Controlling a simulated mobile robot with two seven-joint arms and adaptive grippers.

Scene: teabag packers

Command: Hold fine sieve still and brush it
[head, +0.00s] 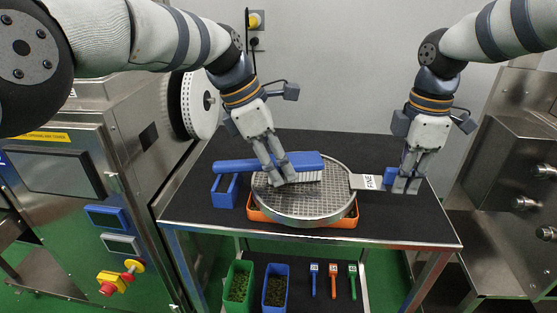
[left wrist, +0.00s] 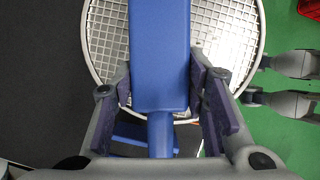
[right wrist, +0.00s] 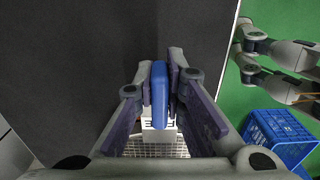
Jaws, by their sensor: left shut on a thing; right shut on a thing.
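The fine sieve (head: 320,205) is a round metal mesh pan lying on an orange tray (head: 258,214) on the black tabletop. A tab labelled FINE (head: 368,182) sticks out to its right, ending in a blue handle (right wrist: 159,95). My right gripper (head: 402,186) is shut on that handle. My left gripper (head: 283,182) is shut on a blue brush (head: 305,161). The brush lies across the far left part of the mesh, its pale bristle side down. Whether the bristles touch the mesh is hard to tell. In the left wrist view the blue brush (left wrist: 159,60) sits between the fingers over the mesh.
A blue holder (head: 224,191) stands left of the sieve. Below, a shelf holds a green bin (head: 238,287), a blue bin (head: 275,288) and several small coloured tools (head: 333,282). Machines flank the table. The tabletop behind the sieve is clear.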

